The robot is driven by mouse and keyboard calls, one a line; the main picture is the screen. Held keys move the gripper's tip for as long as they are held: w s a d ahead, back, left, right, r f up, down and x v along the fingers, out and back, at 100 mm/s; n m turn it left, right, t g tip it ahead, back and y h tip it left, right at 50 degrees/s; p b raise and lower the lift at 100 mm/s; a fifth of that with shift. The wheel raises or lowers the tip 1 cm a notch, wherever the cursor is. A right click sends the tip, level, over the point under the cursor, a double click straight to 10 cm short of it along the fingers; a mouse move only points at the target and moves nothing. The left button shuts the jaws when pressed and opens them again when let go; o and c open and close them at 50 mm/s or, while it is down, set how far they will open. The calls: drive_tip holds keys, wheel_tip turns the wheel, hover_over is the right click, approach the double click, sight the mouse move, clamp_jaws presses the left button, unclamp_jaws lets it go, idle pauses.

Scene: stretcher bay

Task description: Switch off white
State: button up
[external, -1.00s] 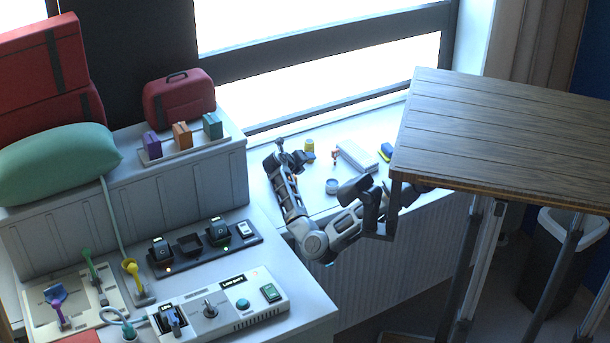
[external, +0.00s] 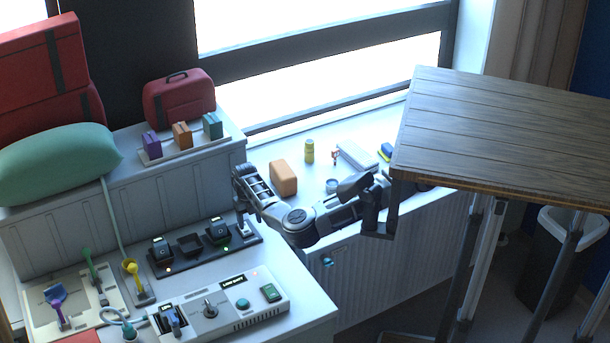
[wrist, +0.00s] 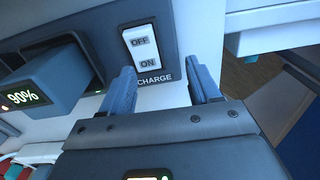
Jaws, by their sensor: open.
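The white rocker switch (wrist: 141,48) sits on the dark charging strip (external: 190,262), with OFF at its far end and ON nearer, above the word CHARGE. I cannot tell which end is pressed in. My gripper (wrist: 161,84) is open and empty. In the wrist view its fingers stand just short of the switch, one beside its left lower corner and one off to the right. In the external view my gripper (external: 242,222) points down over the right end of the strip and mostly hides the switch.
A docked unit (wrist: 42,85) reading 90% stands left of the switch. A control box (external: 225,302) with a green rocker lies in front of the strip. Behind is a raised shelf with small coloured cases (external: 182,135). An orange block (external: 283,177) stands on the sill.

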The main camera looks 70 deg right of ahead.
sight(247, 232)
drive_tip(key=shift+w+a+f, duration=0.2)
drive_tip(key=shift+a+f, duration=0.25)
drive_tip(key=shift+a, duration=0.15)
drive_tip(key=shift+w+a+f, duration=0.2)
drive_tip(key=shift+a+f, duration=0.25)
drive_tip(key=shift+a, duration=0.1)
drive_tip(key=shift+s+d+f, duration=0.1)
drive_tip(key=shift+d+f, duration=0.1)
drive_tip(key=shift+f, duration=0.3)
drive_tip(key=shift+c, duration=0.3)
drive_tip(key=shift+d, duration=0.1)
drive_tip(key=c, duration=1)
drive_tip(key=shift+w+d+g+y, duration=0.25)
drive_tip(key=shift+g+y, duration=0.35)
drive_tip(key=shift+y, duration=0.2)
drive_tip(key=shift+r+g+y+b, duration=0.2)
drive_tip(key=shift+g+y+b, duration=0.1)
drive_tip(key=shift+g+y, duration=0.3)
drive_tip(key=o, duration=1.1)
drive_tip(key=shift+c, duration=0.2)
drive_tip(key=shift+d, duration=0.1)
